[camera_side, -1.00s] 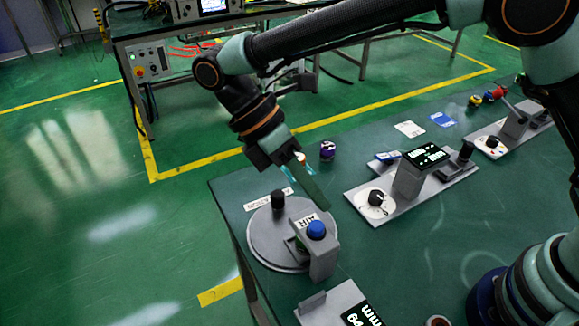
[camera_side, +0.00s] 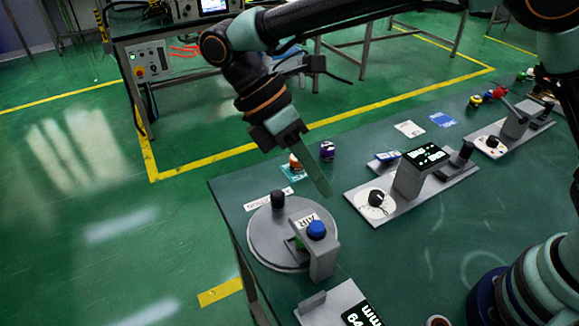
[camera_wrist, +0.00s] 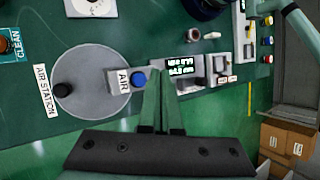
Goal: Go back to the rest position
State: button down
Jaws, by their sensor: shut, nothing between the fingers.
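My gripper (camera_side: 325,190) is shut and empty in the side view, its long green fingers pointing down and to the right. It hangs above the table, near the round grey air station plate (camera_side: 265,250), and touches nothing that I can see. In the wrist view my gripper's fingers (camera_wrist: 160,78) come together, with the blue button (camera_wrist: 138,79) just left of the tips. The blue button also shows in the side view (camera_side: 316,230), on the AIR bracket (camera_side: 325,258). A black knob (camera_side: 278,199) stands on the plate.
A grey panel with a dial and a lit display (camera_side: 424,155) stands right of my gripper. A purple-topped container (camera_side: 327,151) and an orange-and-white one (camera_side: 295,162) stand near the table's back edge. Another panel (camera_side: 492,145) is farther right. The air above the table is open.

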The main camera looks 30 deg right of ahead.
jog(key=d+r+m+t+y, duration=0.2)
jog(key=d+m+t, duration=0.3)
jog(key=d+m, duration=0.3)
jog(key=d+r+m+t+y, duration=0.2)
jog(key=d+r+m+t, duration=0.2)
jog(key=d, duration=1.2)
jog(key=m+t, duration=0.2)
jog(key=m, duration=0.2)
jog(key=shift+s+m, duration=0.3)
jog(key=shift+s, duration=0.1)
